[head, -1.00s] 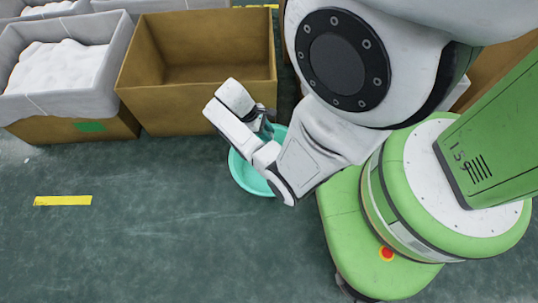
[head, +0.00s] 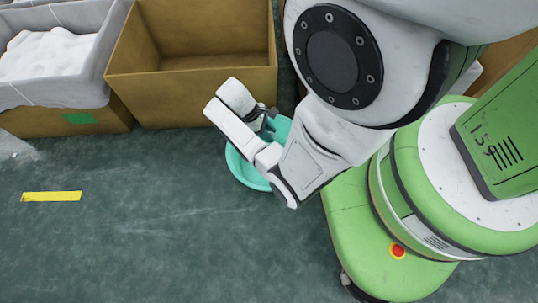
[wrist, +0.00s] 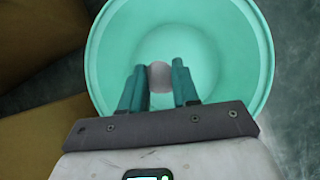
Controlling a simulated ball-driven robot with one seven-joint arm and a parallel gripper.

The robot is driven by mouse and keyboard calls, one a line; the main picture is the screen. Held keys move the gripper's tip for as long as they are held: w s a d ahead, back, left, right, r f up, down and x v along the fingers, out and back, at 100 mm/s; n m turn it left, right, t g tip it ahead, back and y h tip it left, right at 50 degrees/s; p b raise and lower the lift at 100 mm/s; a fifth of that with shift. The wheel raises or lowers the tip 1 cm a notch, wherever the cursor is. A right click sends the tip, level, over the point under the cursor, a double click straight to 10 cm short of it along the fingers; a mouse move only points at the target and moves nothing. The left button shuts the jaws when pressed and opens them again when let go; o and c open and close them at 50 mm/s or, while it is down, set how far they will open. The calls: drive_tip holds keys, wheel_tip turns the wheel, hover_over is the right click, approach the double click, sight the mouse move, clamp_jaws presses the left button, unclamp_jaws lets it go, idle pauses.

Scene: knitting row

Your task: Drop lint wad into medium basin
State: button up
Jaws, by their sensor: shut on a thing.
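The medium basin (head: 240,168) is a round turquoise bowl on the floor, partly hidden by my arm in the head view. In the wrist view the basin (wrist: 250,60) fills the upper middle, its open inside facing me. My gripper (wrist: 160,78) is over the basin, with its two teal fingers shut on the lint wad (wrist: 160,75), a small greyish round lump. The wad shows against the basin's inside; its height above the bottom is hard to tell. In the head view my gripper (head: 268,124) is mostly hidden by my wrist, and the wad cannot be made out.
An open, empty brown box (head: 190,98) stands just behind and left of the basin. A lined box with white material (head: 50,55) stands further left. A yellow floor strip (head: 52,196) lies at left. The green floor in front is clear.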

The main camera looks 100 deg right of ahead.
drive_tip(key=o, duration=1.1)
drive_tip(key=shift+c, duration=0.2)
drive_tip(key=shift+r, duration=0.15)
drive_tip(key=p+v, duration=0.5)
drive_tip(key=v, duration=0.5)
drive_tip(key=shift+w+r+p, duration=0.2)
drive_tip(key=shift+r+p, duration=0.05)
drive_tip(key=shift+p, duration=0.05)
